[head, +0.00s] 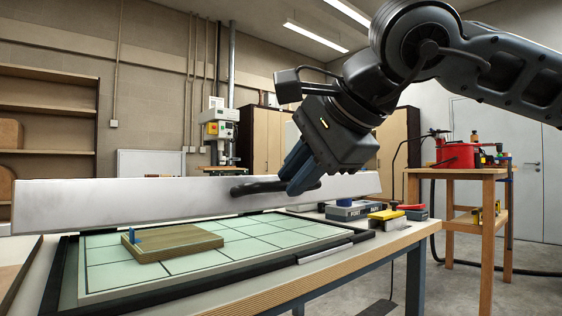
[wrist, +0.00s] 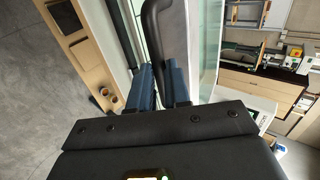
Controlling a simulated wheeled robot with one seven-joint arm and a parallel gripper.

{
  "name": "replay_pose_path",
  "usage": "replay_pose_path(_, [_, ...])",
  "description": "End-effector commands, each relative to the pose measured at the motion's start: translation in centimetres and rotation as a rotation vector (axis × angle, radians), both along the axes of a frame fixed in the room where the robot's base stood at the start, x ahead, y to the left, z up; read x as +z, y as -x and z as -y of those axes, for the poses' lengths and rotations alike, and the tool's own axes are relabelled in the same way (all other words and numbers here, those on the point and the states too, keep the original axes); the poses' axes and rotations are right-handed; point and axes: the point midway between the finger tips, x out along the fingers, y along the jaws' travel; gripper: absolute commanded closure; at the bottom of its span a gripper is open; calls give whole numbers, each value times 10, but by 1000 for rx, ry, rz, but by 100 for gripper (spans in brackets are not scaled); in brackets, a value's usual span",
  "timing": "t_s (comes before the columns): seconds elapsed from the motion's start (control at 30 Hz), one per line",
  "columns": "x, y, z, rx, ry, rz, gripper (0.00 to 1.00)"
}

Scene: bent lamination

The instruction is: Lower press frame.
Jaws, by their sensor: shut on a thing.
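The press frame shows as a long silver bar (head: 130,203) with a black handle (head: 258,187), raised above the press bed and spanning most of its width. The bar also shows in the wrist view (wrist: 174,45). My gripper (head: 300,178) is shut on the black handle, its blue fingers on either side of it in the wrist view (wrist: 163,85). Below the bar lies the black-edged bed with a green gridded surface (head: 250,249). A wooden block (head: 180,242) with a small blue piece on it rests on the bed at left. The bar hides the bed's far edge.
A wooden stand (head: 490,190) with a red container (head: 458,156) is further right. Open floor lies between stand and bench.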

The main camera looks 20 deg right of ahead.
Motion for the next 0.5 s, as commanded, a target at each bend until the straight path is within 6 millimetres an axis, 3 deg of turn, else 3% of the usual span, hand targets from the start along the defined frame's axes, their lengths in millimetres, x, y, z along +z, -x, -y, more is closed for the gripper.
replay_pose_path(0.03, [-19, 2, 4, -4, -1, -3, 100])
replay_pose_path(0.1, [-34, 6, 4, -4, 0, -5, 100])
replay_pose_path(0.5, [-101, 18, 6, -2, -1, -5, 100])
